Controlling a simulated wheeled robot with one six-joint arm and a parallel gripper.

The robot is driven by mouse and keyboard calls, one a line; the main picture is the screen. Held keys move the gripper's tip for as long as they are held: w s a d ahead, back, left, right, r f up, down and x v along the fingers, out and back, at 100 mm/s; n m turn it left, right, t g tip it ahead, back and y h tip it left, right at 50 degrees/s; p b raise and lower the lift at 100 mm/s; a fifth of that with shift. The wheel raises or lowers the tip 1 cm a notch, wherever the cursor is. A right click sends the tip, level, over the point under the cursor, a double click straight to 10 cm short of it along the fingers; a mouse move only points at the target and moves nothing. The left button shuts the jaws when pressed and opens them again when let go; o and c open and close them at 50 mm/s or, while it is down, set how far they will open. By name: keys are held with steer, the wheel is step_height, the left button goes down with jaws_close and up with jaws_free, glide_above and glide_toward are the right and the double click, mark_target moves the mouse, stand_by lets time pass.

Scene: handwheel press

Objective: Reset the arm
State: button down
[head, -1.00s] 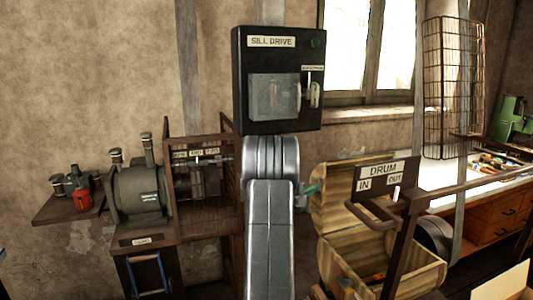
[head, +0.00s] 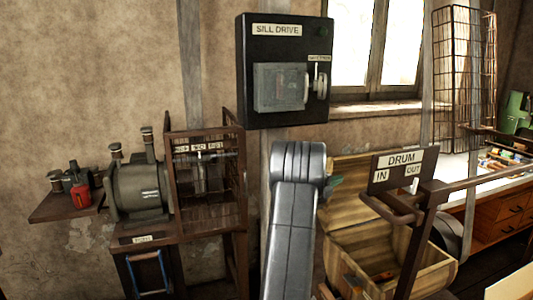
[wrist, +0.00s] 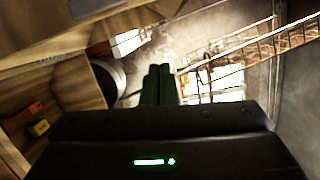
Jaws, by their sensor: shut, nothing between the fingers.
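My grey arm (head: 293,215) rises in the middle of the head view, in front of the wall below the black SILL DRIVE box (head: 250,105). My gripper is mostly hidden behind the arm in the head view; only a bit of green shows to the right of the arm's top. In the wrist view, the two dark green fingers of my gripper (wrist: 160,84) lie together, with nothing seen between them. A green light bar glows on the gripper's body.
A wooden chest with its lid up (head: 437,265) stands right of my arm, behind the DRUM sign (head: 405,158) and its rail. A wire cage (head: 465,75) hangs at right.

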steer(key=s+d+f+m+b, duration=0.2)
steer(key=s+d+b, duration=0.1)
steer(key=s+b, duration=0.3)
steer(key=s+a+m+p, duration=0.1)
steer(key=s+a, duration=0.4)
steer(key=a, duration=0.3)
steer(key=shift+s+a+m+h, duration=0.2)
steer(key=shift+m+h, duration=0.1)
steer(key=shift+h, duration=0.1)
steer(key=shift+f, duration=0.1)
